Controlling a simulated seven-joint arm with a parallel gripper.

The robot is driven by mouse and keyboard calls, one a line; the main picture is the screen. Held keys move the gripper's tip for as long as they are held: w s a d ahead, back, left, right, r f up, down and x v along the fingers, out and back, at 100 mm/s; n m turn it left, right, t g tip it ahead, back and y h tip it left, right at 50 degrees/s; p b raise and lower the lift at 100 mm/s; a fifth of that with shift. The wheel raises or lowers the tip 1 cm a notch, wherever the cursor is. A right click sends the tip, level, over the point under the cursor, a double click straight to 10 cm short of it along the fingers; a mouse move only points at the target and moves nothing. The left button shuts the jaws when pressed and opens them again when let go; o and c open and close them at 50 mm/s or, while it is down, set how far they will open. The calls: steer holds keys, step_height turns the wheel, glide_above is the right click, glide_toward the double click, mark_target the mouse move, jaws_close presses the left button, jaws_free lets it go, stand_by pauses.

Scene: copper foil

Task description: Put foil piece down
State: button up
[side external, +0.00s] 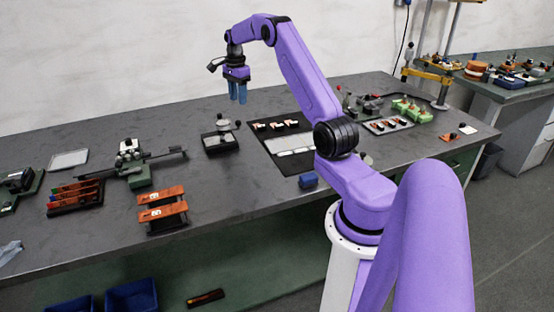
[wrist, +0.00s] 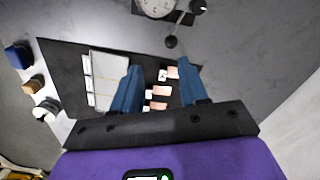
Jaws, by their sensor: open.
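Several small copper-coloured foil pieces with white parts (side external: 277,125) lie in a row on a black mat (side external: 290,165) in the side view. The foil pieces (wrist: 158,91) also show between and beyond my blue fingers in the wrist view, on the black mat (wrist: 60,62). My gripper (side external: 238,98) hangs fingers down, high above the table and left of the mat in the side view. In the wrist view my gripper (wrist: 160,66) is open, with a gap between its fingertips and no foil visibly held. The fingers hide part of the mat.
A pale sheet (wrist: 108,72) lies on the mat beside the foil pieces. A small device with a round dial (wrist: 157,5) stands beyond the mat. A blue block (side external: 308,181) sits near the table's front edge.

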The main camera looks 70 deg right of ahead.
steer(key=w+a+r+n, duration=0.15)
steer(key=a+n, duration=0.25)
steer(key=a, duration=0.5)
steer(key=w+a+r+n, duration=0.1)
steer(key=a+r+n, duration=0.15)
steer(key=a, duration=0.55)
steer(key=s+a+r+n, duration=0.1)
steer(key=s+a+n, duration=0.35)
steer(key=a, duration=0.45)
steer(key=s+a+r+n, duration=0.1)
steer(key=s+a+n, duration=0.3)
steer(key=a, duration=0.5)
steer(key=s+a+n, duration=0.5)
steer(key=s+n, duration=0.2)
steer(key=s, duration=0.3)
steer(key=s+a+n, duration=0.5)
steer(key=s+n, duration=0.2)
steer(key=s, duration=0.3)
steer(key=s+d+f+n, duration=0.1)
steer(key=s+f+n, duration=0.1)
steer(key=s+n, duration=0.4)
steer(key=shift+s+d+f, duration=0.15)
steer(key=shift+s, duration=0.85)
steer(key=shift+o, duration=0.6)
